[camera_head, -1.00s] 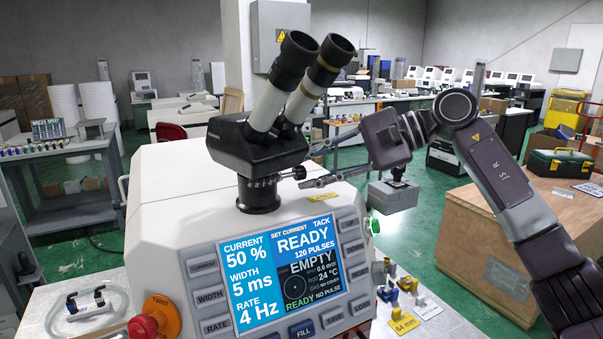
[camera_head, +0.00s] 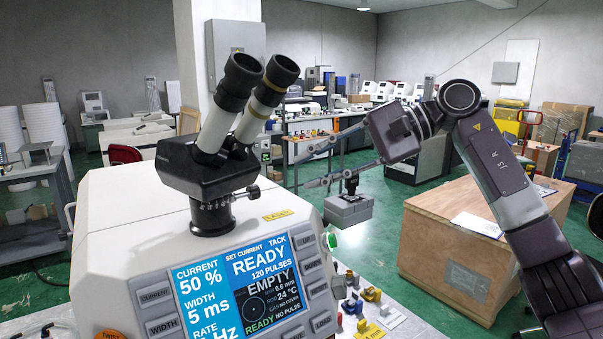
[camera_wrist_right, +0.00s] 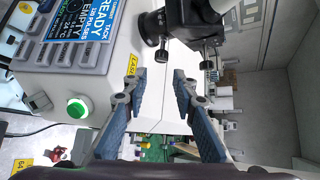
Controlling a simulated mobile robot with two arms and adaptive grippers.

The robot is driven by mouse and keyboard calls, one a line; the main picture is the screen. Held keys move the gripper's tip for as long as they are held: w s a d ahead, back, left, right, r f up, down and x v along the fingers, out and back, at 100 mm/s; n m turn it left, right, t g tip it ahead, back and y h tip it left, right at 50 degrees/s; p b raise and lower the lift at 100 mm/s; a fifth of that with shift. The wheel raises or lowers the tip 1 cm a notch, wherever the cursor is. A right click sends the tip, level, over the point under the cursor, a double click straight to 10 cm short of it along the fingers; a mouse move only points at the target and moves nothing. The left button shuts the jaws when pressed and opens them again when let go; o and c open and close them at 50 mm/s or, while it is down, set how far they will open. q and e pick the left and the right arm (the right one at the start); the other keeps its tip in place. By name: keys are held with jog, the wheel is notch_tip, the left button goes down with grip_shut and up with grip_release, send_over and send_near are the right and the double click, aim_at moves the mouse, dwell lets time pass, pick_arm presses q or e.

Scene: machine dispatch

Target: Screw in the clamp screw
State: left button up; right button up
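The clamp screw (camera_head: 252,191) is a small black knob sticking out to the right from the post under the black microscope head (camera_head: 205,172). In the right wrist view a dark knob, apparently this screw (camera_wrist_right: 161,56), shows just beyond the fingertips. My right gripper (camera_head: 304,171) is to the right of the screw, with a clear gap between them. Its two fingers are apart with nothing between them, as the right wrist view (camera_wrist_right: 160,76) also shows. My left gripper is not in view.
The white welding machine (camera_head: 110,215) with its lit screen (camera_head: 245,285) fills the lower left. Small coloured parts (camera_head: 352,305) stand on the table at its right. A wooden crate (camera_head: 440,240) stands on the floor behind my right arm.

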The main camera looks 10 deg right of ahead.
aim_at(259, 192)
jog(key=a+f+t+b, duration=0.1)
jog(key=f, duration=0.1)
jog(key=a+f+m+t+h+b, duration=0.1)
jog(key=a+f+t+b, duration=0.1)
jog(key=shift+f, duration=0.2)
jog(key=shift+s+a+m+t+b, duration=0.1)
jog(key=shift+a+m+t+b, duration=0.3)
jog(key=shift+t+b, duration=0.25)
jog(key=shift+s+a+t+b, duration=0.25)
jog(key=shift+s+t+b, duration=0.05)
jog(key=shift+t, duration=0.25)
jog(key=shift+s+a+r+m+t+b, duration=0.35)
jog(key=shift+s+r+t, duration=0.25)
jog(key=shift+t, duration=0.2)
jog(key=shift+w+a, duration=0.1)
jog(key=p+x, duration=0.3)
jog(key=x, duration=0.3)
jog(key=shift+w+a, duration=0.1)
jog(key=shift+w+a+f, duration=0.25)
jog(key=shift+w+a, duration=0.15)
